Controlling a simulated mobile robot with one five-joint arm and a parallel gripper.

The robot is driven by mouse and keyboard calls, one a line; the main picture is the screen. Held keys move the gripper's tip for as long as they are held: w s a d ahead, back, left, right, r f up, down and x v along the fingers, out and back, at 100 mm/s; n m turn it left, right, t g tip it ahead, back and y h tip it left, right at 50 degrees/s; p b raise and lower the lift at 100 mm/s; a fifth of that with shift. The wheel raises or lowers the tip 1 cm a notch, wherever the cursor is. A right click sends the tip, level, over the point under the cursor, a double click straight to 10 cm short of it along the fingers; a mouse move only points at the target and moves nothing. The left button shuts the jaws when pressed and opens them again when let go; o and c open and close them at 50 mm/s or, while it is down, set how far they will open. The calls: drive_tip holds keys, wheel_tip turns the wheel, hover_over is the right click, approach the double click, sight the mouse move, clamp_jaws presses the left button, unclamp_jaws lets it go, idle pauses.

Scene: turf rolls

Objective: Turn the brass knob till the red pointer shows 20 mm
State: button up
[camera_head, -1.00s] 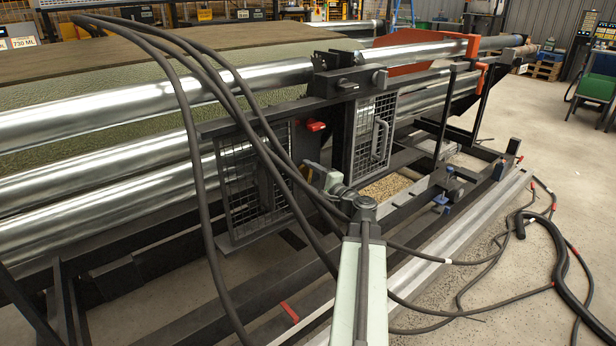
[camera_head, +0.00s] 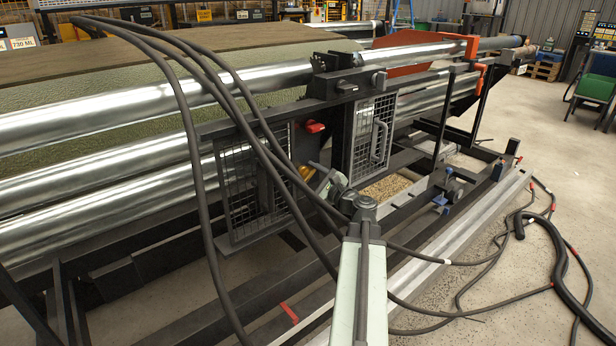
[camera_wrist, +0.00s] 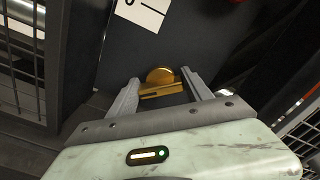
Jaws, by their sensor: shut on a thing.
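The brass knob (camera_wrist: 159,75) shows in the wrist view as a gold disc with a bar across it, on a dark upright panel. It also shows in the head view as a small yellow spot (camera_head: 306,172), partly hidden behind my arm and hoses. My gripper (camera_wrist: 160,80) has one grey finger on each side of the knob and is shut on it. A white scale plate (camera_wrist: 143,12) with black marks is cut off by the top edge of the wrist view. I cannot make out the red pointer or its reading.
Mesh guard doors (camera_head: 372,135) stand on both sides of the dark panel. A red handle (camera_head: 315,127) sits above the knob. Thick black hoses (camera_head: 190,120) hang across the front. Shiny rollers (camera_head: 120,112) run behind.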

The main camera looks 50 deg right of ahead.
idle(0.5)
drive_tip(key=o, duration=1.4)
drive_tip(key=shift+c, duration=0.2)
drive_tip(key=shift+s, duration=0.15)
